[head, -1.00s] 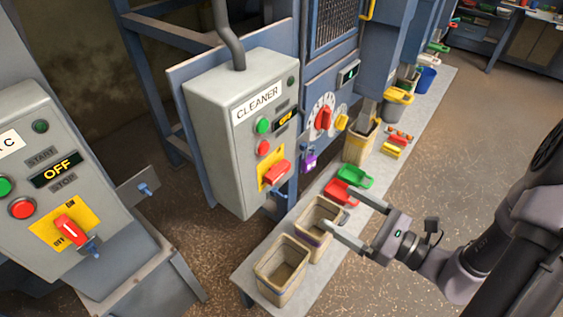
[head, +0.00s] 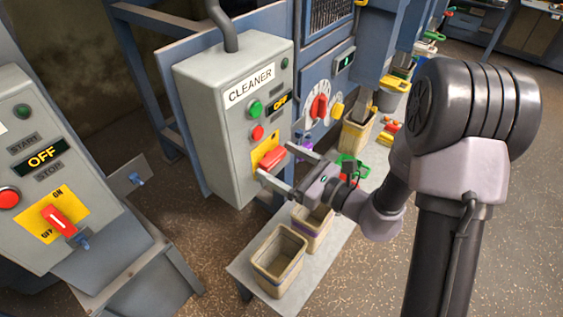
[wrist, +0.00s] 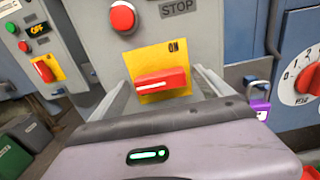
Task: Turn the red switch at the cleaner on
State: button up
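The grey cleaner box (head: 215,130) carries a "CLEANER" label and a small display reading OFF. Its red switch (head: 272,157) sits on a yellow plate (head: 258,152) low on the front. In the wrist view the red switch (wrist: 160,82) lies nearly level, with "ON" marked at the plate's top right. My gripper (head: 281,168) is open at the switch, one finger on each side of it. In the wrist view its two fingers flank the switch with gaps visible. Whether the fingertips touch the switch or box cannot be told.
A second grey box (head: 40,190) with its own red switch (head: 59,220) stands at the left. A purple padlock (wrist: 260,108) hangs right of the switch. Tan bins (head: 278,262) stand on the bench below. A red dial (head: 319,107) is to the right.

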jog(key=c, duration=1.2)
jog(key=shift+c, duration=0.2)
jog(key=shift+p, duration=0.3)
jog(key=m+p, duration=0.2)
jog(key=m, duration=0.1)
jog(key=shift+r+p, duration=0.15)
jog(key=shift+p, duration=0.15)
jog(key=m+p, duration=0.5)
jog(key=shift+m, duration=0.3)
jog(key=m+p, duration=0.4)
jog(key=shift+m, duration=0.3)
jog(key=m+p, duration=0.2)
jog(key=m, duration=0.1)
jog(key=m+p, duration=0.1)
jog(key=shift+f+m, duration=0.3)
